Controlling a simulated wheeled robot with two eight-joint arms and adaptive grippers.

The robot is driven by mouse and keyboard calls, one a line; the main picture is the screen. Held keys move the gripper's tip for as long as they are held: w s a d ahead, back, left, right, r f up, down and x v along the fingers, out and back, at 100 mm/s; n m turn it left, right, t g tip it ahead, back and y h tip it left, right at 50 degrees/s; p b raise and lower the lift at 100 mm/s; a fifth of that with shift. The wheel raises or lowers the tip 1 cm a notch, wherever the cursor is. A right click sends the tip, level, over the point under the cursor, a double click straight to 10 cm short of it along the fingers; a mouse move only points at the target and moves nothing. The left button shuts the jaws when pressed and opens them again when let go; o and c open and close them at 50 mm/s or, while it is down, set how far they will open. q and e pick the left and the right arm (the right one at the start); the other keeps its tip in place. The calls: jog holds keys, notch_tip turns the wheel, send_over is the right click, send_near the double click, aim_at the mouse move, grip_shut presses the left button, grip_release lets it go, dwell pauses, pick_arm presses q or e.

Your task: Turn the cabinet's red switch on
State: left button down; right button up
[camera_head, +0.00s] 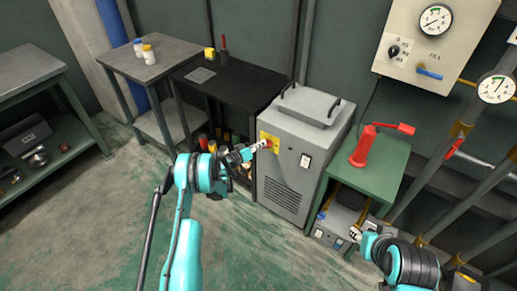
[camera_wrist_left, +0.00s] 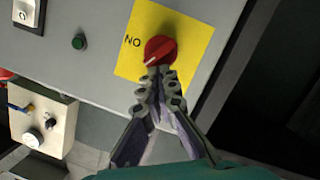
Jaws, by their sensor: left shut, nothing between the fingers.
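The red switch (camera_wrist_left: 160,49) is a round knob on a yellow plate (camera_wrist_left: 188,38) of the grey cabinet (camera_head: 291,190). A white mark on the knob points to its lower left in the left wrist view, where black letters read "NO" beside it. My left gripper (camera_wrist_left: 158,72) is shut and empty. Its tips are at the knob's lower edge in that view; I cannot tell if they touch. The head view shows the left gripper (camera_head: 260,145) in front of the yellow plate, partly hiding the switch. My right gripper (camera_head: 355,233) is in front of the green stand; its fingers are too small to judge.
A green stand (camera_head: 385,165) with a red tool (camera_head: 364,147) is to the right. A black table (camera_head: 238,85) is behind left. Open floor (camera_head: 90,220) lies at left.

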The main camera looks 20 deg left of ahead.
pick_arm(q)
jog(key=shift+d+m, duration=0.2)
jog(key=shift+m, duration=0.2)
jog(key=shift+d, duration=0.15)
jog(key=shift+s+d, duration=0.1)
jog(key=shift+d, duration=0.1)
jog(key=shift+d+r, duration=0.1)
jog(key=m, duration=0.1)
jog(key=m+y, duration=0.1)
jog(key=d+m, duration=0.1)
jog(key=shift+s+y, duration=0.25)
jog(key=shift+y, duration=0.15)
jog(key=shift+d+f, duration=0.15)
jog(key=shift+f, duration=0.05)
